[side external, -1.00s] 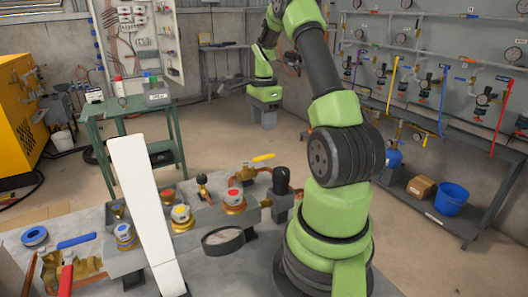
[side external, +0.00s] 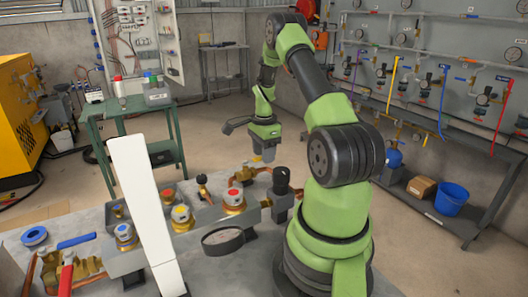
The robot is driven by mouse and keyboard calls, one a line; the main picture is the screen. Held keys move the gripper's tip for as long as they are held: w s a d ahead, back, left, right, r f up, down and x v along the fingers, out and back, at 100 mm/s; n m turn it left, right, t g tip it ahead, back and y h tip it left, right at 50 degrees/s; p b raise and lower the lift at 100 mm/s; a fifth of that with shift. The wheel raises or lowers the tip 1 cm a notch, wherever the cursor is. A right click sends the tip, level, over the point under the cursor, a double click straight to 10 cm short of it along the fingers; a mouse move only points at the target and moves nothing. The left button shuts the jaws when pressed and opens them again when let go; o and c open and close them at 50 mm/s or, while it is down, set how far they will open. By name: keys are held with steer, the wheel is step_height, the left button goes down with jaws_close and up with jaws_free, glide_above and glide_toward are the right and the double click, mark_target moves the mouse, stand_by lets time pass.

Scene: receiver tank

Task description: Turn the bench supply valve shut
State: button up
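My gripper (side external: 263,156) is a small grey block under the green wrist, low behind the bench manifold. It is at the copper pipe and brass valve body (side external: 246,170). The yellow lever of that valve is hidden behind my gripper in this view. I cannot tell whether the fingers touch the lever or are open or shut. A red-handled valve (side external: 67,272) and a blue handle (side external: 76,241) are at the front left of the bench. I cannot tell from labels which one is the bench supply valve.
Brass fittings with red, yellow and blue caps sit on the grey manifold (side external: 205,215). A tall white panel (side external: 146,215) stands in front of it. A black round cap (side external: 281,178) rises right of my gripper. A round ring-shaped part (side external: 222,240) lies in front. A green table (side external: 125,108) stands behind.

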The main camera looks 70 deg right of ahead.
jaws_close()
steer(key=shift+d, duration=0.1)
steer(key=n, duration=0.2)
steer(key=w+d+n, duration=0.1)
steer(key=shift+w+n, duration=0.3)
steer(key=shift+n, duration=0.1)
steer(key=w+n, duration=0.1)
steer(key=n, duration=0.1)
steer(key=w+n, duration=0.1)
steer(key=n, duration=0.1)
steer(key=shift+w+d, duration=0.1)
steer(key=shift+d, duration=0.2)
steer(key=w+n, duration=0.1)
steer(key=n, duration=0.1)
steer(key=w+n, duration=0.1)
steer(key=n, duration=0.2)
steer(key=shift+w+a, duration=0.15)
steer(key=shift+w, duration=0.05)
steer(key=shift+w+a+n, duration=0.25)
steer(key=shift+w+n, duration=0.15)
steer(key=shift+n, duration=0.5)
steer(key=shift+w+a+n, duration=0.25)
steer(key=shift+w+n, duration=0.1)
steer(key=shift+n, duration=0.55)
steer(key=shift+w+a+n, duration=0.25)
steer(key=shift+w+n, duration=0.15)
steer(key=shift+n, duration=0.5)
steer(key=shift+o, duration=0.2)
jaws_free()
